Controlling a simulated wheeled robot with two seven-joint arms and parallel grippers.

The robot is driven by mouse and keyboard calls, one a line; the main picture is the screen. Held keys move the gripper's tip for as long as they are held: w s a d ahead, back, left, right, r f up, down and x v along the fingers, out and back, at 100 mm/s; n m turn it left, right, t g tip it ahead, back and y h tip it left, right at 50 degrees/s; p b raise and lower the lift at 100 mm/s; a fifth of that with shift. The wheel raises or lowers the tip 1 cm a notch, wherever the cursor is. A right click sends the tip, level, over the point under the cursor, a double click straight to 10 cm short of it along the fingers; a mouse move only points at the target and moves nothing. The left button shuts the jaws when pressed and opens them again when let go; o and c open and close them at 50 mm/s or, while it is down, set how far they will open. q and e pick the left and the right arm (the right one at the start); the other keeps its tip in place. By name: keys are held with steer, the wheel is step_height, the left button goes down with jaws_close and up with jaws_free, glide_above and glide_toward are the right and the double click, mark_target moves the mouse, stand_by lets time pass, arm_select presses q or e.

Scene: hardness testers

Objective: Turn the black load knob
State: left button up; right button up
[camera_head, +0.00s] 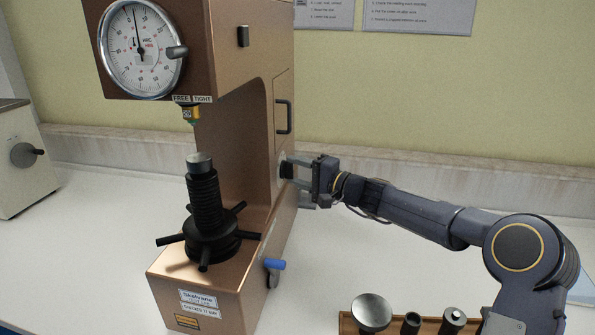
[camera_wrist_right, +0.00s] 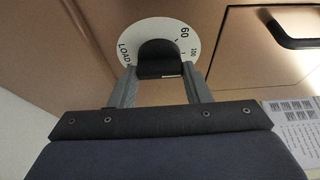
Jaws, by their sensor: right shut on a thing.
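The black load knob (camera_wrist_right: 158,57) sits on a white dial plate (camera_wrist_right: 183,30) marked LOAD, 60 and 100, on the tester's side. In the head view the knob (camera_head: 286,170) shows as a small dark disc on the right side of the bronze hardness tester (camera_head: 235,110). My right gripper (camera_head: 300,171) reaches it from the right. In the right wrist view the right gripper (camera_wrist_right: 160,80) has one finger at each side of the knob and is shut on it. My left gripper is not in view.
The tester has a round gauge (camera_head: 141,50), a black spoked handwheel (camera_head: 208,240) and a blue-tipped lever (camera_head: 274,265). A black door handle (camera_head: 284,117) is above the knob. A wooden tray (camera_head: 430,325) with metal parts is at the front. Another device (camera_head: 25,160) stands at the left.

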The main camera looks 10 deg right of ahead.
steer(key=o, duration=1)
steer(key=shift+d, duration=0.1)
steer(key=b+v, duration=0.1)
steer(key=v, duration=0.6)
steer(key=shift+s+d, duration=0.2)
steer(key=shift+s, duration=0.15)
